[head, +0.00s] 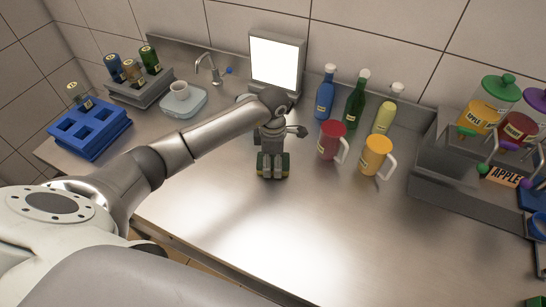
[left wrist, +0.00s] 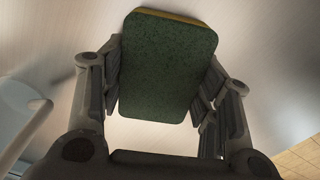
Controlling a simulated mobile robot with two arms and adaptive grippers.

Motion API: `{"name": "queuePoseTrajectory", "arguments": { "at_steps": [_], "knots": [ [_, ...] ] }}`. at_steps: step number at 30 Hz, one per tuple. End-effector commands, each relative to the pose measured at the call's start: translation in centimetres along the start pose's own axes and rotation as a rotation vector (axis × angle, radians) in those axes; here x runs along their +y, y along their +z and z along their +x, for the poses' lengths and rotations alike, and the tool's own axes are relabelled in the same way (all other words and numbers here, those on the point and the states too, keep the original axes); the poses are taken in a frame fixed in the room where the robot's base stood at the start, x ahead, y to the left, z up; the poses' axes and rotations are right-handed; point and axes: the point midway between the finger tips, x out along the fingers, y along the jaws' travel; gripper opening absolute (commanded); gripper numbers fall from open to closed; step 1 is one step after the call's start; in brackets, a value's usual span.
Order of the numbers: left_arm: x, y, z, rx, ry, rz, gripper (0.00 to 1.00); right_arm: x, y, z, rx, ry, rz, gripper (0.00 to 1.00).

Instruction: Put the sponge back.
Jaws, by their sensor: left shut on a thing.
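The sponge has a dark green scouring side and a thin yellow layer. My left gripper (head: 272,172) is shut on the sponge (head: 285,163) over the middle of the metal counter. In the left wrist view the sponge (left wrist: 165,70) sits between the two fingers of the left gripper (left wrist: 160,95), green side towards the camera. In the head view most of the sponge is hidden behind the fingers. I cannot tell whether it touches the counter. My right gripper is not in view.
A blue rack (head: 118,137) and a grey bottle holder (head: 150,95) stand at the left. A lit screen (head: 276,62) is at the back. Several bottles, a red mug (head: 331,140) and a yellow mug (head: 376,157) stand right of the gripper. The front counter is clear.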

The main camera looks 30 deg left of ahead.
Motion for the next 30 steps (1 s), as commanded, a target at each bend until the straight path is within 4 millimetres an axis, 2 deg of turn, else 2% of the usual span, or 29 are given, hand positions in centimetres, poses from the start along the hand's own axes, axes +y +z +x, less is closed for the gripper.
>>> {"name": "queuePoseTrajectory", "arguments": {
  "at_steps": [11,12,17,30],
  "knots": [
    [0.03,0.0,0.59,-0.001,0.001,0.0,0.34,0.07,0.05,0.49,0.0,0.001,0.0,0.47],
    [0.04,0.01,0.49,-0.001,0.001,0.0,0.59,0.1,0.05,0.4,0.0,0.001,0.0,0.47],
    [0.02,0.01,0.43,-0.001,0.001,0.0,0.78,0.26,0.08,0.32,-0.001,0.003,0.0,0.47],
    [-0.02,0.04,-0.15,-0.002,0.0,0.001,0.78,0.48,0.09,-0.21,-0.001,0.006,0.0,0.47]
  ]
}}
